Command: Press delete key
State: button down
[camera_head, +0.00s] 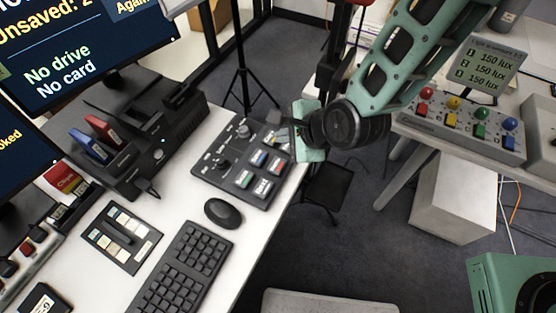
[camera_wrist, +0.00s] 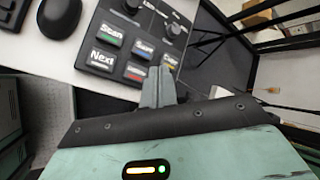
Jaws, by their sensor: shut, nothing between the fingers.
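A dark control panel (camera_head: 207,168) with coloured keys lies at the right edge of the white desk. In the wrist view the same panel (camera_wrist: 92,22) shows a green "Scan" key (camera_wrist: 111,36), a blue key (camera_wrist: 144,49), a "Next" key (camera_wrist: 102,60) and a red-edged key (camera_wrist: 135,72). Another key is partly hidden behind my fingers. I cannot read a "Delete" label on any key. My gripper (camera_wrist: 158,76) is shut and empty, its fingertips over or beside the panel's near right edge. Contact with a key cannot be told.
A black mouse (camera_head: 222,213) and keyboard (camera_head: 182,272) lie left of and below the panel. A black dock (camera_head: 160,150) with drives stands behind. Monitor screens (camera_head: 85,45) are upper left. A second table with a button box (camera_head: 460,130) is at right. Floor lies between.

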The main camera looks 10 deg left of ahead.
aim_at(280, 167)
jog(key=shift+w+a+f+m+t, duration=0.25)
jog(key=shift+f+m, duration=0.15)
jog(key=shift+m, duration=0.3)
jog(key=shift+w+a+f+m+t, duration=0.15)
jog(key=shift+w+a+f+m, duration=0.2)
jog(key=shift+m, duration=0.35)
jog(key=shift+s+d+f, duration=0.15)
notch_tip(280, 167, down, 9)
jog(key=b, duration=0.6)
jog(key=shift+b, duration=0.3)
dwell(0.7)
jog(key=shift+f+b, duration=0.25)
jog(key=shift+b, duration=0.1)
jog(key=shift+f+b, duration=0.4)
jog(key=shift+f, duration=0.1)
dwell(0.7)
jog(key=shift+r, duration=0.1)
jog(key=shift+r+p, duration=0.65)
jog(key=shift+r, duration=0.2)
